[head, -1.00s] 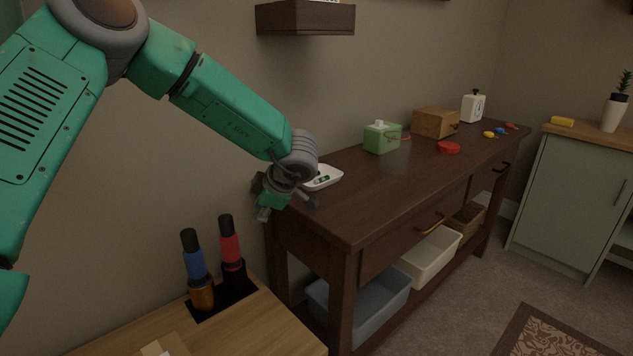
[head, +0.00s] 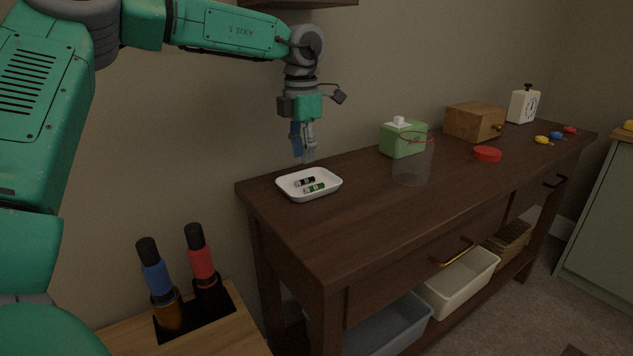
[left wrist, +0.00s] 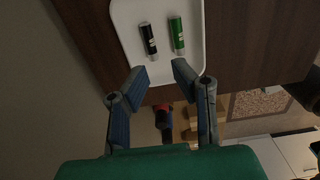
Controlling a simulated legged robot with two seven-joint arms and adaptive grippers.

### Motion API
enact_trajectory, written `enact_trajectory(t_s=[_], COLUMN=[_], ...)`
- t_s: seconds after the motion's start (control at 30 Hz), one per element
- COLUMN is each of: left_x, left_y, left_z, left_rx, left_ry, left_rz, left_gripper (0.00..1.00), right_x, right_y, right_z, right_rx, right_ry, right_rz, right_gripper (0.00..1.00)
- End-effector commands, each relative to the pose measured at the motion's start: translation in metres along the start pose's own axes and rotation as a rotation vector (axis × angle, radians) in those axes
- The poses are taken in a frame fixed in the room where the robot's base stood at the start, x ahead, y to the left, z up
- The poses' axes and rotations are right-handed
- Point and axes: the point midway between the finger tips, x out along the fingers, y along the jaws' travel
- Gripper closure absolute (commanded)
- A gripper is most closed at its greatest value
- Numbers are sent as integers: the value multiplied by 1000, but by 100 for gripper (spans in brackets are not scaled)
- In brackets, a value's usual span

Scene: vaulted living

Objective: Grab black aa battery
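A black AA battery (head: 305,182) lies in a small white tray (head: 326,195) on the left end of the dark wooden console table. A green battery (head: 314,188) lies beside it in the tray. In the left wrist view the black battery (left wrist: 148,39) is left of the green one (left wrist: 177,36), with a gap between them. My left gripper (head: 306,158) points down above the tray's back edge, apart from the batteries. In the left wrist view its two fingers (left wrist: 159,78) are spread with nothing between them. My right gripper is not in view.
On the console table (head: 345,230) stand a clear cup (head: 413,166), a green tissue box (head: 404,140), a red lid (head: 487,154) and a wooden box (head: 474,122). A wall shelf (head: 300,3) hangs above my left arm.

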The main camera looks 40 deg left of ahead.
Motion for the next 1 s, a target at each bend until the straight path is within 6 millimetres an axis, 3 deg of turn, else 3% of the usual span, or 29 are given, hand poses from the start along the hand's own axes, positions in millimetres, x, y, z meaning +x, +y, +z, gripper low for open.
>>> enact_trajectory(t_s=[0.5, 0.73, 0.77, 0.8, 0.83, 0.97, 1.0], left_x=[64, 67, 67, 67, 67, 66, 65], left_y=[0, 3, 4, 4, 4, 4, 4], left_z=[2, 1, 1, 1, 1, 1, 1], left_rx=[2, 2, 2, 2, 1, 1, 1], left_ry=[9, 10, 9, 9, 8, 7, 6], left_rz=[5, -2, -2, -1, -1, 0, 0], left_gripper=[77, 77, 84, 98, 100, 100, 94], right_x=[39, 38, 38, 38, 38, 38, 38], right_y=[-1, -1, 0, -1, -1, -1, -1], right_z=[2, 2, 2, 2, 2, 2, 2], right_rx=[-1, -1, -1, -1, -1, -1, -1], right_ry=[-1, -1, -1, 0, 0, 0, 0], right_rz=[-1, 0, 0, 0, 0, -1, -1], right_gripper=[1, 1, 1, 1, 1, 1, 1])
